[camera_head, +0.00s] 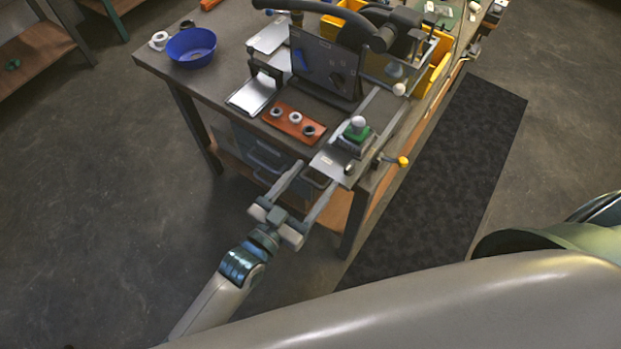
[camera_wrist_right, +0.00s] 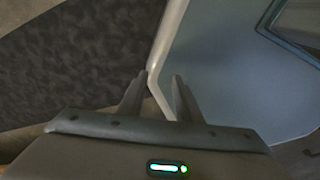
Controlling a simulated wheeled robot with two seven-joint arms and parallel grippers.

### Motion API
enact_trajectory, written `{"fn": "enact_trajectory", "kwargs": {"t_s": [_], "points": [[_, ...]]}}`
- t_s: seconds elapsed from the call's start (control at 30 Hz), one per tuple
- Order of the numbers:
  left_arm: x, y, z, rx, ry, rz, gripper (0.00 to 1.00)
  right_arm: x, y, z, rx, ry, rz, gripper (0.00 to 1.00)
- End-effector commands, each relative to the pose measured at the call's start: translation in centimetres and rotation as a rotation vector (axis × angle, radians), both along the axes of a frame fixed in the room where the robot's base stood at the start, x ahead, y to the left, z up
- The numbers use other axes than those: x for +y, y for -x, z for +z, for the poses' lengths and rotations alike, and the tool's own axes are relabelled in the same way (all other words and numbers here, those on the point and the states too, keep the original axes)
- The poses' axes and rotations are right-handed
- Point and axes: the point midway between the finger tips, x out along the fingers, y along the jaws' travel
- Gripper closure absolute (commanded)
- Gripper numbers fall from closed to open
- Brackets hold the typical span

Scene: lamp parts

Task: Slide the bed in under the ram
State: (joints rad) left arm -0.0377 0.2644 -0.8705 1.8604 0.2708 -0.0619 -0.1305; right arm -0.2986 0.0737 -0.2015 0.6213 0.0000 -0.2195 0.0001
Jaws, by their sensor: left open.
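The bed (camera_head: 326,164) is a flat grey plate at the table's front corner, at the near end of a rail. It carries a green block with a pale knob (camera_head: 357,126). The dark press (camera_head: 325,62) with its lever stands farther back; I cannot make out the ram itself. My left gripper (camera_head: 318,175) is open, its two fingers reaching toward the bed's near edge. I cannot tell whether they touch it. My right gripper (camera_wrist_right: 162,77) shows in the right wrist view, open, with nothing clearly held between its fingers.
An orange-brown strip (camera_head: 282,119) with several rings lies left of the bed. A blue bowl (camera_head: 191,46) stands at the table's left. Yellow bins (camera_head: 436,66) are behind the press. A yellow-ended handle (camera_head: 402,161) juts past the right edge. A dark mat (camera_head: 455,150) covers the floor there.

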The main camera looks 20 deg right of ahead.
Motion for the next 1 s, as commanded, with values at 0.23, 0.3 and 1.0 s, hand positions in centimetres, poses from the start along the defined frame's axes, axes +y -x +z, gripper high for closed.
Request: {"fn": "enact_trajectory", "kwargs": {"t_s": [0.23, 0.3, 1.0], "points": [[0.0, 0.0, 0.0, 0.0, 0.0, 0.0, 0.47, -0.2, 0.1, 0.0, 0.002, 0.003, 0.001, 0.69], [0.0, 0.0, 0.0, 0.0, 0.0, 0.0, 0.64, -0.4, 0.2, 0.0, 0.002, 0.004, 0.001, 0.69], [-4.7, -4.0, 0.1, -0.008, 0.002, 0.003, 0.85, -1.0, 0.3, -1.1, 0.005, 0.011, 0.001, 0.69]]}}
